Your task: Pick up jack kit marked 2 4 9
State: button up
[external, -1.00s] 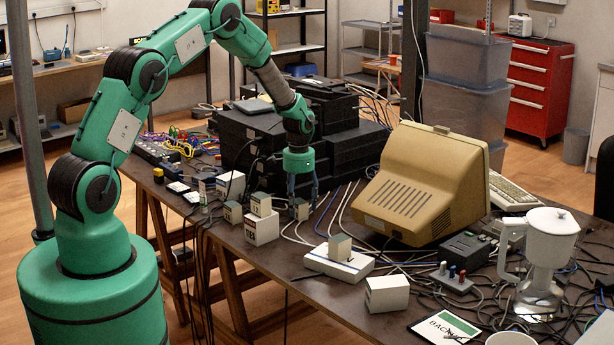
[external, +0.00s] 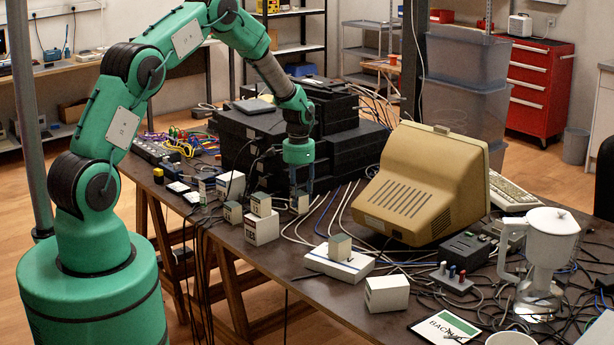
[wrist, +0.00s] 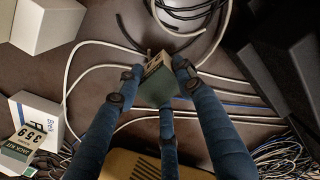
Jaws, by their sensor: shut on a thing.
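My gripper (external: 300,190) points down over the table in front of the black equipment stack. Its blue fingers are closed around a small pale box with a greenish face (external: 303,205). In the wrist view the box (wrist: 157,84) sits between the fingertips (wrist: 160,75), partly covered by them. Its marking is too small to read, so I cannot tell whether it says 2 4 9. In the wrist view another small box marked JACK KIT 359 (wrist: 20,148) is at the left edge, clear of the fingers.
Several small boxes (external: 262,230) stand left of my gripper. The black equipment stack (external: 345,148) is just behind it. A beige monitor (external: 425,185) is to the right. A box rests on a white device (external: 335,265) nearer the front. Loose cables (external: 330,212) cross the table.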

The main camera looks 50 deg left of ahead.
aim_at(299, 193)
notch_tip(299, 193, up, 7)
jog(key=shift+r+p, duration=0.1)
jog(key=shift+p, duration=0.4)
dwell(0.5)
